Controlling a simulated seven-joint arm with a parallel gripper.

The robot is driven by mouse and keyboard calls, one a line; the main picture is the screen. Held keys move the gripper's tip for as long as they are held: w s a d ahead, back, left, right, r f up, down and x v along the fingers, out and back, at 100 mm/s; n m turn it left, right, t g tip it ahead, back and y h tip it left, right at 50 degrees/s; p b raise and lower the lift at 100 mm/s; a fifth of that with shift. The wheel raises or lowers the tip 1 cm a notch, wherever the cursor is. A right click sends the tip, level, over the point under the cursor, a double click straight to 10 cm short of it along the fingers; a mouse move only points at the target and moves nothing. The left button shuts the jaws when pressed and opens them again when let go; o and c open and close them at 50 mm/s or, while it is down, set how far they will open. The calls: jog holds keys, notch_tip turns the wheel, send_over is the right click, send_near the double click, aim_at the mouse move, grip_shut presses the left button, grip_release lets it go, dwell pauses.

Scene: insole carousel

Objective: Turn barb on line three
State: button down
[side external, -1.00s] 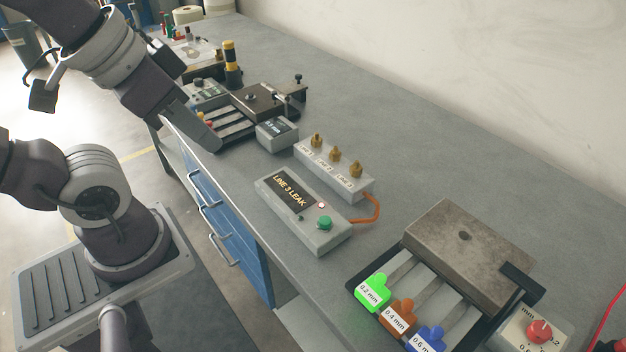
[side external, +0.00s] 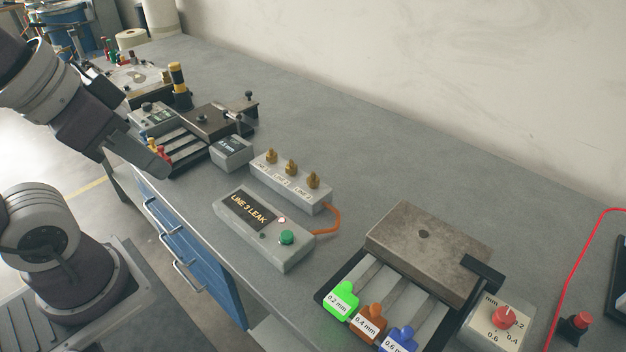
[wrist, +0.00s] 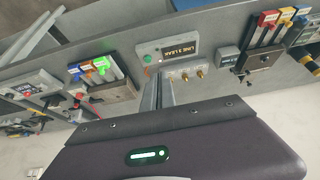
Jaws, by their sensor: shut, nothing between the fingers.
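Three brass barbs stand in a row on a grey block; the line 3 barb (side external: 313,180) is at the right end, by the orange hose. My gripper (side external: 160,168) is shut and empty, above the bench's front edge, left of the box and apart from the barbs.
A metal-topped fixture (side external: 428,240) with green, orange and blue tabs stands at the right, beside a red dial (side external: 503,317). A small grey box (side external: 232,153) and another fixture (side external: 212,120) stand behind left. The bench behind the barbs is clear.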

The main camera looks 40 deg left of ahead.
dwell(0.3)
jog(key=c, duration=2)
grip_release()
jog(key=o, duration=0.7)
jog(key=w, duration=0.1)
jog(key=w+r+n, duration=0.1)
jog(key=w, duration=0.1)
jog(key=w+n+g, duration=0.1)
jog(key=w, duration=0.1)
jog(key=shift+r, duration=0.3)
jog(key=shift+o, duration=0.5)
jog(key=w+n, duration=0.1)
jog(key=w, duration=0.1)
jog(key=w+n, duration=0.1)
jog(key=w, duration=0.2)
jog(key=shift+r+g, duration=0.1)
jog(key=shift+g, duration=0.3)
jog(key=n+g, duration=0.4)
jog(key=n, duration=0.5)
send_over(314, 174)
notch_tip(314, 174, down, 15)
jog(key=shift+n, duration=0.5)
notch_tip(314, 174, down, 8)
jog(key=shift+f, duration=0.5)
